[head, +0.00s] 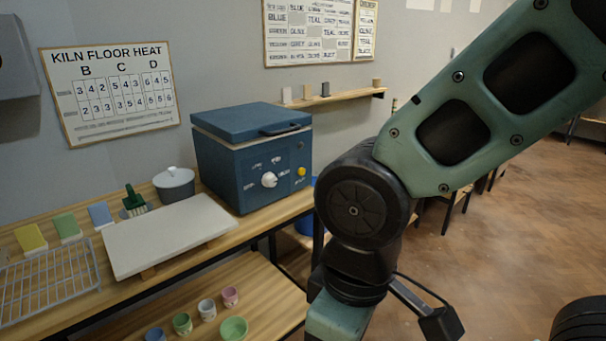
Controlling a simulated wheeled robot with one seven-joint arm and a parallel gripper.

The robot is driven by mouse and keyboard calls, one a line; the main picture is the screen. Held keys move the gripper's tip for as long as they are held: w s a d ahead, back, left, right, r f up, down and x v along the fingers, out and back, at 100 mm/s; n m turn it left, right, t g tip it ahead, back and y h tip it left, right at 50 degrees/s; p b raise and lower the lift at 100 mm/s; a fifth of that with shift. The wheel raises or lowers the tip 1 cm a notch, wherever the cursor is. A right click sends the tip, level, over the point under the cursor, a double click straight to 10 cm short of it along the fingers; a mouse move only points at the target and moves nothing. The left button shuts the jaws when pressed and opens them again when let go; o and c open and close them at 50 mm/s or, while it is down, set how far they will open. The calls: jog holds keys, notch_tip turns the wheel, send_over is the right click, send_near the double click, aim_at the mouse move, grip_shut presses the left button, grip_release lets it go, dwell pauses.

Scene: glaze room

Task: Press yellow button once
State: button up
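The yellow button (301,171) is a small round knob on the right side of the front panel of a blue kiln (222,172). The panel also has a white dial (269,180) with small labels around it, left of the button. The kiln's blue lid is closed. My teal and black arm crosses the right half of the head view, to the right of the kiln and apart from the button in the picture. Nothing covers the button.
The kiln stands on a wooden bench with a white slab (168,236), a lidded grey pot (175,184), a green brush (133,199) and a wire rack (50,283). Small cups stand on the lower shelf (262,290). A wall shelf (335,98) hangs behind. Open floor lies at right.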

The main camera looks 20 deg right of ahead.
grip_shut()
dwell(1.4)
